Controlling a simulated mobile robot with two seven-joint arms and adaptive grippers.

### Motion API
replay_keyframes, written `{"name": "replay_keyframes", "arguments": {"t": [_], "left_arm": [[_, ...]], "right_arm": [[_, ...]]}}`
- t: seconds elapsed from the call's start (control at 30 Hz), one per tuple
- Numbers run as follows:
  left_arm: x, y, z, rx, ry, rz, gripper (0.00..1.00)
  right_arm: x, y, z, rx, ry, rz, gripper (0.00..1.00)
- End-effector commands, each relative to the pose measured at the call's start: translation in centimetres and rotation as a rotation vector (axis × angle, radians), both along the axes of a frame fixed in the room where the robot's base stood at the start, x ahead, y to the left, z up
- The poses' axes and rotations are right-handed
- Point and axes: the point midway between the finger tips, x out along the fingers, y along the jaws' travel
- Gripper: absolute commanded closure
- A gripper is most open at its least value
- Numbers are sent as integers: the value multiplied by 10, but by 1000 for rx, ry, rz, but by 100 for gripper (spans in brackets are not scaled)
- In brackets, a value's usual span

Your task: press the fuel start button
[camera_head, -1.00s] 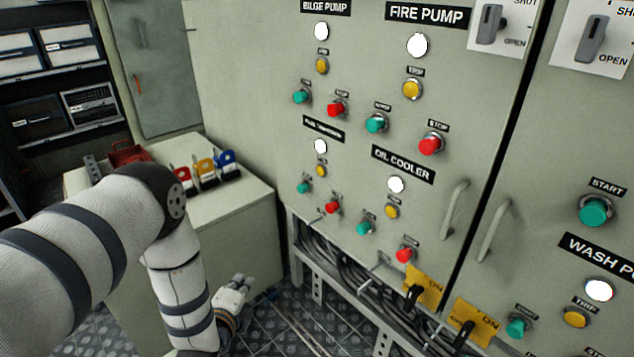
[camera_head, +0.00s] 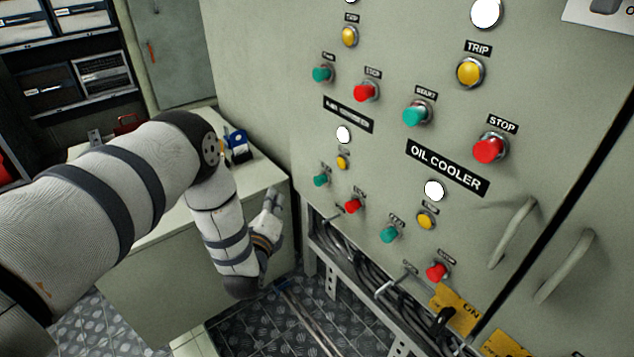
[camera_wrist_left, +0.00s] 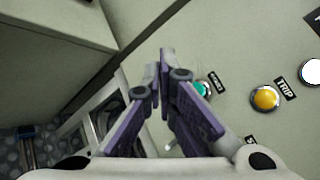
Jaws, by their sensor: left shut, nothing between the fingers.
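The fuel start button is the small green button (camera_head: 320,180) at the left of the group under a blurred label plate (camera_head: 347,114) on the grey panel. A white lamp (camera_head: 344,134), a yellow button (camera_head: 342,162) and a red button (camera_head: 353,206) belong to that group. My left gripper (camera_head: 274,193) is shut and empty, pointing up, left of the green button and apart from it in the picture. In the left wrist view, the shut fingers (camera_wrist_left: 163,62) partly cover a green button (camera_wrist_left: 202,89). My right gripper is not in view.
The oil cooler group, with its green button (camera_head: 389,233) and red button (camera_head: 437,271), sits right of the fuel group. Open cabling (camera_head: 350,262) and a metal frame lie below the panel. A low cabinet (camera_head: 160,275) stands behind my left arm.

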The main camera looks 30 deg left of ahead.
Motion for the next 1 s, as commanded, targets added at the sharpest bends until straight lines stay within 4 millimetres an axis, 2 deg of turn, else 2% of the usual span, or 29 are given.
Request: {"name": "replay_keyframes", "arguments": {"t": [0.3, 0.5, 0.7, 1.0], "left_arm": [[41, -17, -7, -2, 3, 1, 100], [64, -27, -4, 1, 3, -2, 100], [74, -31, -1, 1, 1, -1, 100], [74, -31, -1, 0, 1, -1, 100]], "right_arm": [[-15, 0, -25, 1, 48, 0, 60], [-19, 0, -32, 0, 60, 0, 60], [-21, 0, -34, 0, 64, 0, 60], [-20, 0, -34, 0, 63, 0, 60]]}}
